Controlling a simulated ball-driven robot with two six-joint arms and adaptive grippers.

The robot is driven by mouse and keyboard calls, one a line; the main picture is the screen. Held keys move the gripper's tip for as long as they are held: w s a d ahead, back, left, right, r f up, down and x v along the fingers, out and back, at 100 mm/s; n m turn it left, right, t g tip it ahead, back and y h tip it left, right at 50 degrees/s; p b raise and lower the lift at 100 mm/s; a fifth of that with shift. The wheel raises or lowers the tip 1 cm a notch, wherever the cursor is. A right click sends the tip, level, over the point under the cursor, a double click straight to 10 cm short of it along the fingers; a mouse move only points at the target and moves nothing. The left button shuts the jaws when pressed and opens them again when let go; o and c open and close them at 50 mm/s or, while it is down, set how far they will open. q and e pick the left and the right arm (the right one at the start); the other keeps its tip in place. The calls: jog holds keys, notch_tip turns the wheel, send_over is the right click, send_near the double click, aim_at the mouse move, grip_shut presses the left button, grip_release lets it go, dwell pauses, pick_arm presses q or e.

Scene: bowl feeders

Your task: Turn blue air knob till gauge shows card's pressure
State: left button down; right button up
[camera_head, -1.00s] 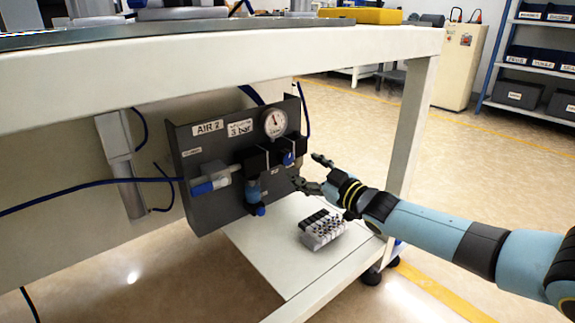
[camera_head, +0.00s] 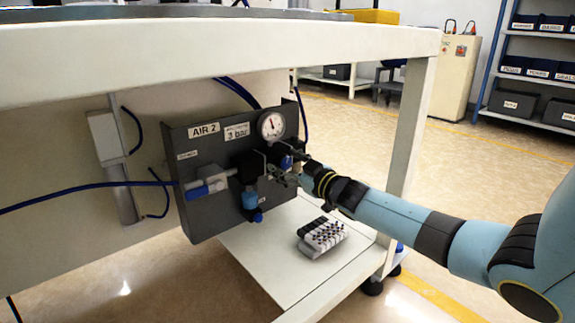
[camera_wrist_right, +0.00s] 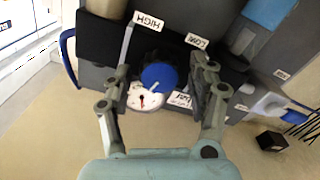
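The blue air knob (camera_head: 287,162) sits on the dark AIR 2 panel under the table, partly covered by my gripper; it shows clearly in the right wrist view (camera_wrist_right: 159,76). The round white gauge (camera_head: 271,126) is above it, its needle pointing near the top; the reading is too small to tell. The gauge (camera_wrist_right: 146,98) also shows in the wrist view, partly behind the knob. The card (camera_head: 237,132) left of the gauge reads 3 bar. My right gripper (camera_wrist_right: 160,70) is open, its fingers on both sides of the knob with gaps visible. My left gripper is out of view.
A blue-handled valve (camera_head: 205,187) and a blue bowl part (camera_head: 249,202) sit left of and below the knob. A valve block (camera_head: 321,236) lies on the white shelf (camera_head: 275,260) below. The table edge (camera_head: 220,50) hangs above, and a table leg (camera_head: 410,140) stands right.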

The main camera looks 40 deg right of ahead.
jog(key=c, duration=0.9)
jog(key=shift+c, duration=0.2)
jog(key=shift+n, duration=0.3)
jog(key=n, duration=0.2)
jog(key=shift+n, duration=2.1)
jog(key=shift+f+n, duration=0.1)
jog(key=shift+n, duration=0.3)
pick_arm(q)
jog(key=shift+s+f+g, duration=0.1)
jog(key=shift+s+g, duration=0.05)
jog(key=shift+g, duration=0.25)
pick_arm(e)
jog(key=shift+n, duration=0.4)
